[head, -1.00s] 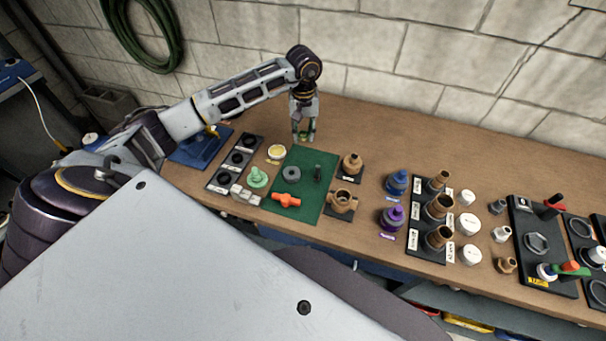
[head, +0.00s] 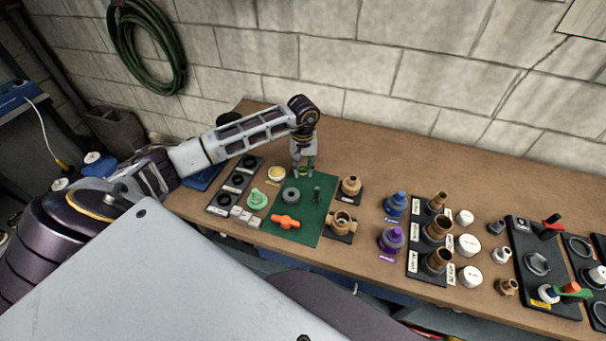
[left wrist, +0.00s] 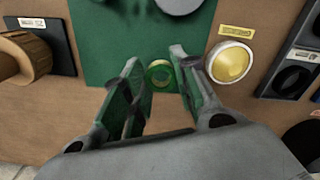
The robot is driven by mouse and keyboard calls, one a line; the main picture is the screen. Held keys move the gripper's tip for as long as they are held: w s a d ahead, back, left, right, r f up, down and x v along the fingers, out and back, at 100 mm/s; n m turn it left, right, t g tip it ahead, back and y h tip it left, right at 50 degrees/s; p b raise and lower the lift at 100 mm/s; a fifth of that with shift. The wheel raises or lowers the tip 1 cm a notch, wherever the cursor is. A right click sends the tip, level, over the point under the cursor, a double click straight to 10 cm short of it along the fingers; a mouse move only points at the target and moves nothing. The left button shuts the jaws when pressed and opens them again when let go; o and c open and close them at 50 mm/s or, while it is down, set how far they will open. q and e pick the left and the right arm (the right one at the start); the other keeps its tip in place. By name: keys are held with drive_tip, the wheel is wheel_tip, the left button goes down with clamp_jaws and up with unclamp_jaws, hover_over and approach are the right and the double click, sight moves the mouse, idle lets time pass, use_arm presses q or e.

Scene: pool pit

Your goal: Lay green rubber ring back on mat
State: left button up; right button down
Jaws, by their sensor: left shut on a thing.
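The green rubber ring (left wrist: 160,75) is between the fingertips of my left gripper (left wrist: 159,70) in the left wrist view. The left gripper (head: 303,173) is shut on it, pointing down at the far edge of the green mat (head: 312,222). The mat (left wrist: 108,40) fills the upper middle of the wrist view. In the head view the ring is small and partly hidden by the fingers. I cannot tell whether it touches the mat. My right gripper is not in view.
On the mat lie a grey ring (head: 291,195), a dark upright pin (head: 317,193) and an orange handle (head: 285,222). A yellow-topped tin (head: 276,173) stands left of my gripper. Brass fittings (head: 342,222) stand to the right. A block wall (head: 390,80) rises behind the bench.

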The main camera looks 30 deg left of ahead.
sight(303, 180)
use_arm(q)
drive_tip(key=shift+f+p, duration=0.4)
drive_tip(key=shift+f, duration=1.5)
drive_tip(key=shift+f, duration=0.15)
drive_tip(key=o, duration=0.9)
drive_tip(key=shift+r, duration=0.2)
wheel_tip(303, 180, up, 12)
drive_tip(key=b, duration=0.2)
drive_tip(key=shift+s, duration=0.1)
